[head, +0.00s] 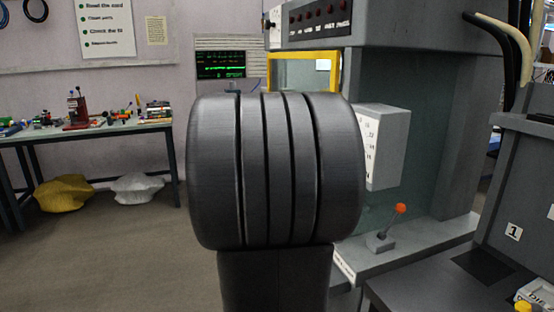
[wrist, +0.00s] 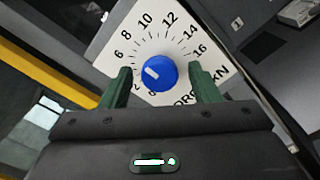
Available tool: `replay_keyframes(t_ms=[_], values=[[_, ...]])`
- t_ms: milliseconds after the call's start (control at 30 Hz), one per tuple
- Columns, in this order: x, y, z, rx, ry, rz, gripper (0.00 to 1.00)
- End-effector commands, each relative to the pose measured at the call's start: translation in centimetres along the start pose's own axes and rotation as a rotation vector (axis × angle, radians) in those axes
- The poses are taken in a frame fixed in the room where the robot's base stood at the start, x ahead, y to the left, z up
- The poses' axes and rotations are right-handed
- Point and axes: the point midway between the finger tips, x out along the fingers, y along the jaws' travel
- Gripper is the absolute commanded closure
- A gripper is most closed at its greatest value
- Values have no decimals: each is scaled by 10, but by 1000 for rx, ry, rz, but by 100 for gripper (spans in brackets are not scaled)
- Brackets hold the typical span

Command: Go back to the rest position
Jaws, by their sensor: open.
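My gripper (wrist: 163,74) is open in the wrist view, with one green finger on each side of a round blue knob (wrist: 160,74). The knob sits on a white dial plate (wrist: 181,38) with black numbers, and its white mark is on the knob's left side. I cannot tell whether the fingers touch the knob. The left finger hides part of the scale. In the head view, the side of the dial box (head: 381,147) shows to the right of my arm, which hides my gripper and the knob.
A grey machine (head: 437,120) with a yellow-framed opening (head: 303,55) stands around the dial. An orange-tipped lever (head: 399,209) rises from its ledge below. A table (head: 95,131) with small items stands at the left, above a yellow sack (head: 64,192).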

Motion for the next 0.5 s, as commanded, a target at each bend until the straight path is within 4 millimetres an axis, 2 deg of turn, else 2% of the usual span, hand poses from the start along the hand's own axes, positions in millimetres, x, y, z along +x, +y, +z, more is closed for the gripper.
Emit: replay_keyframes(t_ms=[500], values=[[0, 3, 4, -373, -1, 0, 44]])
